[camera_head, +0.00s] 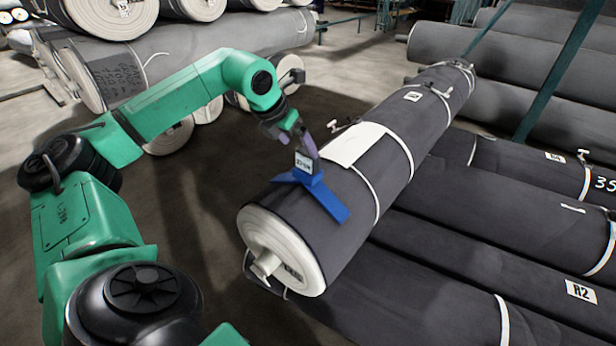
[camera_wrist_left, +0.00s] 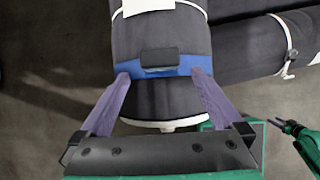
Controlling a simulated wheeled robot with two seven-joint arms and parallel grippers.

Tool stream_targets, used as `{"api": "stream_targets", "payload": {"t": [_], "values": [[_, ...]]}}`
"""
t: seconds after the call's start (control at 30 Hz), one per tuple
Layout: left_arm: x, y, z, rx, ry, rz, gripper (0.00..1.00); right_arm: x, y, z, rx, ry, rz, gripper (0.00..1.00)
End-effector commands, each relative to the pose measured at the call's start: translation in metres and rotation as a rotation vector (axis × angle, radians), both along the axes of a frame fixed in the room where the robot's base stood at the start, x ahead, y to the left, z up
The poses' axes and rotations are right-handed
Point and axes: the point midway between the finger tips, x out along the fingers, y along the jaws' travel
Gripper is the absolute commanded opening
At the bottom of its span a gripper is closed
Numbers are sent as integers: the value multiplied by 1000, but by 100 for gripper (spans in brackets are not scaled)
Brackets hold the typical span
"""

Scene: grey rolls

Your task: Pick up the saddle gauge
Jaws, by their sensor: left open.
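The saddle gauge (camera_head: 319,190) is a blue angled piece with a small grey-white display block on top. It sits astride the near end of the upper dark grey roll (camera_head: 355,185). In the left wrist view the gauge (camera_wrist_left: 186,66) is a blue band across the roll with a dark block (camera_wrist_left: 160,58) at its middle. My left gripper (camera_head: 306,145) is open just above the gauge. In the wrist view its purple fingers (camera_wrist_left: 160,82) are apart, with tips near the band on either side of the block; contact cannot be told. My right gripper (camera_wrist_left: 290,128) seems to show small at lower right.
A white sheet (camera_head: 355,145) and white straps lie on the same roll, beyond the gauge. More dark rolls (camera_head: 450,250) lie lower at the right, some labelled. Stacked rolls (camera_head: 170,65) stand at the back left. Bare floor (camera_head: 215,185) lies left of the upper roll.

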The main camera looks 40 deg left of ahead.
Motion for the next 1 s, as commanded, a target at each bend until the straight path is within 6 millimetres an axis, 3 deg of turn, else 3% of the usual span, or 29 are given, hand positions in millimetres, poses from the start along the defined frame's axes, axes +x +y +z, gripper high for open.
{"api": "stream_targets", "payload": {"t": [0.4, 0.67, 0.77, 0.93, 1.0], "values": [[37, 1, -61, -2, -1, -2, 100, 2, 1, 1, 0, 7, -3, 50], [41, 1, -69, -1, -2, -3, 100, 8, 3, 6, 3, -6, -4, 50], [41, 1, -69, -1, -2, -3, 69, 7, 2, 6, 3, -4, -4, 50], [41, 2, -69, -1, -1, -2, 4, 6, 2, 5, 2, -1, -3, 50], [41, 2, -69, -1, -1, -2, 0, 5, 2, 5, 1, 0, -3, 50]]}}
